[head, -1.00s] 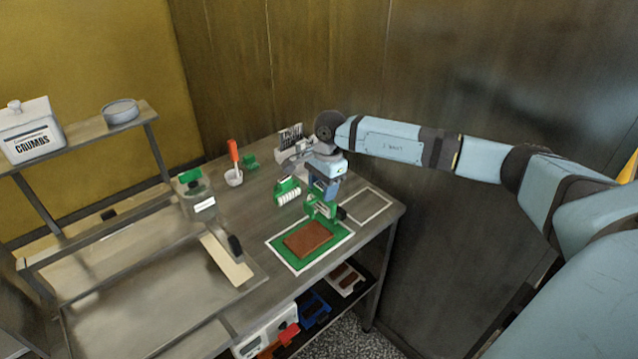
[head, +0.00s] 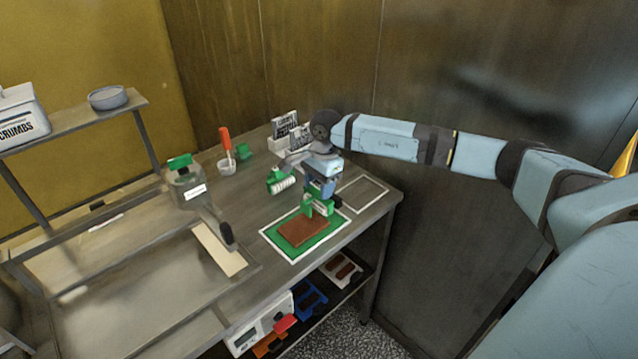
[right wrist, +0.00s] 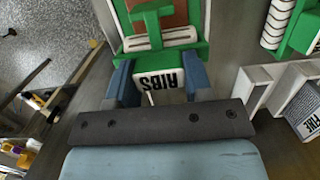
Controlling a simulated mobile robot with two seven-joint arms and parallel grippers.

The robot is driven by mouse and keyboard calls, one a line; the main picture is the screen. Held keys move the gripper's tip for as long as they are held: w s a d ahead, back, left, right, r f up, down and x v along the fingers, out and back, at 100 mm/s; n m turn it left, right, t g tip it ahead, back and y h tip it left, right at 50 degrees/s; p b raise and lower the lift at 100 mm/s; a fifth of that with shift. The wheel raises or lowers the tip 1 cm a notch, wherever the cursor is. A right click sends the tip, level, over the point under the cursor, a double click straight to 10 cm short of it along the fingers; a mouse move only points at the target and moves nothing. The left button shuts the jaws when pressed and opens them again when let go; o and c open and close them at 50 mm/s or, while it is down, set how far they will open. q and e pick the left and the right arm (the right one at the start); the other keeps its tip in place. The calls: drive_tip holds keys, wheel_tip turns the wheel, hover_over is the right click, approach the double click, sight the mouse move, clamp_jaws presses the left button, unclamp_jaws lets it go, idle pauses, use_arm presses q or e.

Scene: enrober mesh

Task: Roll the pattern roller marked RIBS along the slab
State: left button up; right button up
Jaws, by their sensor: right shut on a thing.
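The brown slab (head: 304,231) lies flat on a green mat (head: 296,252) with a white border, near the table's front edge. My right gripper (head: 320,190) is shut on the green-framed pattern roller (head: 321,207), at the slab's far right end. In the right wrist view, the blue fingers of my right gripper (right wrist: 160,80) stand on either side of the roller's white block (right wrist: 162,84), marked RIBS. A brown part of the slab (right wrist: 178,12) shows past the green frame. I cannot tell whether the roller touches the slab. My left gripper is out of view.
A second green roller (head: 283,185) with a white ribbed barrel stands left of my right gripper. Behind it are black-and-white label cards (head: 285,126). A white-outlined grey area (head: 364,193) lies to the right.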

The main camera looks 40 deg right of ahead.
sight(308, 200)
wheel_tip(308, 200, down, 2)
drive_tip(key=shift+f+b, duration=0.1)
drive_tip(key=shift+b, duration=0.5)
drive_tip(key=a, duration=0.3)
drive_tip(key=shift+s+a, duration=0.1)
drive_tip(key=shift+a, duration=0.15)
drive_tip(key=shift+s+a, duration=0.15)
drive_tip(key=shift+a, duration=1.55)
drive_tip(key=shift+s+a, duration=0.15)
drive_tip(key=shift+a, duration=1.55)
drive_tip(key=shift+f+b, duration=0.4)
drive_tip(key=shift+b, duration=0.05)
drive_tip(key=shift+w+d+b, duration=0.1)
drive_tip(key=shift+d+b, duration=1.2)
drive_tip(key=shift+d, duration=0.15)
drive_tip(key=shift+w+d+b, duration=0.1)
drive_tip(key=shift+d+b, duration=0.65)
drive_tip(key=shift+d, duration=0.3)
